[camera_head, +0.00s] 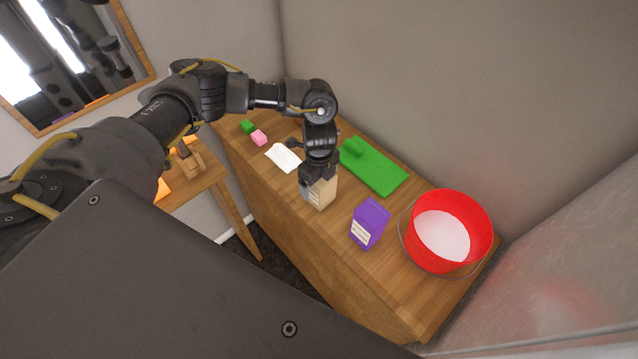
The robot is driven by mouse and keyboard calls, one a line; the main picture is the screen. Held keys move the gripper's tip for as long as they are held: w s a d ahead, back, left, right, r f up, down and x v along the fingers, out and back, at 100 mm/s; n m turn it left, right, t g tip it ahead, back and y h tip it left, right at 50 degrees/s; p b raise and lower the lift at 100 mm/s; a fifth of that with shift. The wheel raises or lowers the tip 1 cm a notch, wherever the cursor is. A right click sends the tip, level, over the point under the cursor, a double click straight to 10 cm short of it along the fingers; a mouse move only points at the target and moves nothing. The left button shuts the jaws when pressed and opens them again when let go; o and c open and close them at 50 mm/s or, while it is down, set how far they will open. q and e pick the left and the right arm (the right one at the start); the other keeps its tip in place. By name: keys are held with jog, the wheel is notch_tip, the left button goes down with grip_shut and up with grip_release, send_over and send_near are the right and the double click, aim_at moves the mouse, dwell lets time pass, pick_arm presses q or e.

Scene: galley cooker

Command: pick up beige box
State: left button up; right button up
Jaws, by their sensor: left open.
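The beige box (322,194) stands on the wooden counter (290,228), near its front edge, with a pale label on its front. My left gripper (318,180) is open and points down at the top of the box. Its fingers overlap the upper part of the box in this view. I cannot tell whether they touch it. The gripper hides the top of the box. My right gripper is not in view.
A purple box (370,222) and a red bucket (420,243) with white contents stand to the right. A green board (376,171) lies behind. A white cloth (284,158), a pink block (259,137) and a green block (247,126) lie to the left.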

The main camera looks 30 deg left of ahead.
pick_arm(q)
jog(key=shift+f, duration=0.15)
jog(key=c, duration=1.1)
jog(key=shift+c, duration=0.3)
notch_tip(320, 180, up, 3)
jog(key=b, duration=0.2)
jog(key=shift+w+f+b, duration=0.1)
jog(key=shift+b, duration=0.25)
jog(key=s+d+r+b, duration=0.1)
jog(key=s+d+r, duration=0.1)
jog(key=s+r, duration=0.8)
jog(key=s, duration=0.4)
jog(key=shift+d+r+b, duration=0.15)
jog(key=shift+d+b, duration=0.1)
jog(key=shift+b, duration=0.1)
